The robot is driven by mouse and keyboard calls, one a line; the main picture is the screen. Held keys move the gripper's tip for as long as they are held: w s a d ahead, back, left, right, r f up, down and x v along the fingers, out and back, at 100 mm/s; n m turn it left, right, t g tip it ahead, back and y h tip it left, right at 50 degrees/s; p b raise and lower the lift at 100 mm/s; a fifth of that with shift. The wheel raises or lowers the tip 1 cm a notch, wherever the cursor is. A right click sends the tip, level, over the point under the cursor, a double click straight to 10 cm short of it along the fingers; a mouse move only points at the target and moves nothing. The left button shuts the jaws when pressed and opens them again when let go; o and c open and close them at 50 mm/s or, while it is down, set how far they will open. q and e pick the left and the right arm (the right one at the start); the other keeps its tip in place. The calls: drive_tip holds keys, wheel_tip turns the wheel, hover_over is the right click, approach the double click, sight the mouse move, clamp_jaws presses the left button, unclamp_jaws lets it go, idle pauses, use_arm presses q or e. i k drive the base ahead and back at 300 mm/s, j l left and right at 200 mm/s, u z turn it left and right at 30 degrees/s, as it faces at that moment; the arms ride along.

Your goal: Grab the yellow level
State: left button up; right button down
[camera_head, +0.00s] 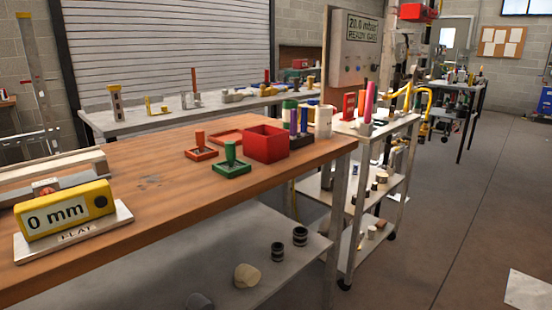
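The yellow level (64,213) stands upright at the near left of the wooden bench. Its front shows a white display reading "0 mm" and a dark round spot at the right end. It rests on a pale plate (112,219) marked "FLAT". A small red and grey part shows just behind its top edge. Neither of my grippers is in view, and nothing is seen touching the level.
On the wooden bench (160,235) stand a red box (267,144), a green tray with a peg (231,168) and a red tray with a peg (201,153). Pale bars (50,168) lie behind the level. A wheeled cart (385,130) stands to the right. The right floor is mostly clear.

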sight(39, 218)
drive_tip(key=u, duration=1.3)
drive_tip(key=i+j+z, duration=0.25)
drive_tip(key=k+j, duration=0.1)
